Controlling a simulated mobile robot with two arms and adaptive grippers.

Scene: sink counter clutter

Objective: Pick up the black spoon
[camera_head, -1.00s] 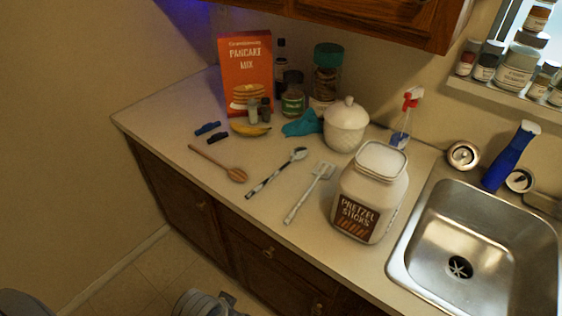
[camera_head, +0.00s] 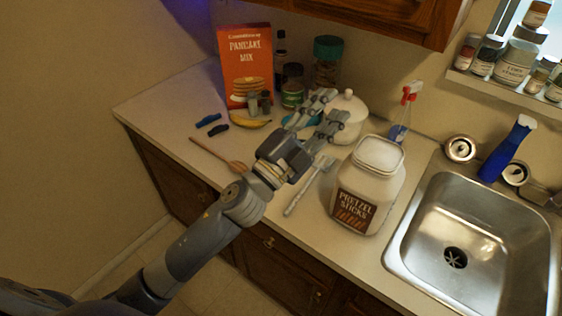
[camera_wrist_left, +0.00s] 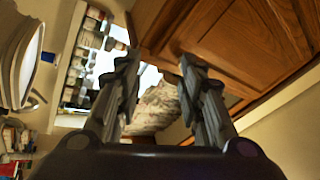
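My left gripper (camera_head: 328,107) is over the counter, in front of the white lidded jar in the head view. Its fingers are spread and nothing is between them. It also shows open and empty in the left wrist view (camera_wrist_left: 158,62). The black spoon, dark with pale patches, is hidden behind my left gripper and wrist in the head view. It does not show in the left wrist view either. My right gripper is not in view.
A wooden spoon (camera_head: 215,153) lies left of my gripper, and a pale slotted spatula (camera_head: 308,188) lies right of it. A pretzel jar (camera_head: 367,187) stands beside the sink (camera_head: 408,235). A banana (camera_head: 250,123), pancake mix box (camera_head: 246,62) and white lidded jar (camera_head: 347,106) stand behind.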

